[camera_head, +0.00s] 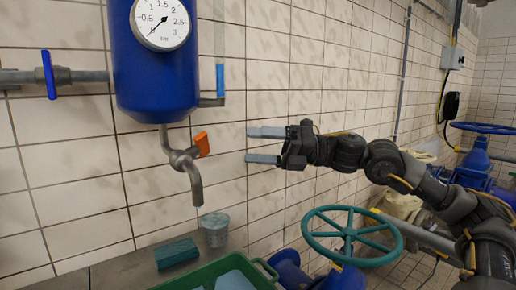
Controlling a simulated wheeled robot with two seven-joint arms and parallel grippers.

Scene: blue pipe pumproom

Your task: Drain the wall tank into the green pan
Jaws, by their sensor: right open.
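The blue wall tank (155,80) hangs on the tiled wall at the upper left, with a round gauge (162,22) on its front. A sight tube (220,80) at its right side shows blue. Beneath it is a grey tap (182,160) with an orange lever (202,144) and a downward spout (196,188). My left gripper is not in view.
A blue-handled valve (48,75) is on the left pipe. A green handwheel (352,236) lies below my right arm. A blue handwheel (483,128) is farther right.

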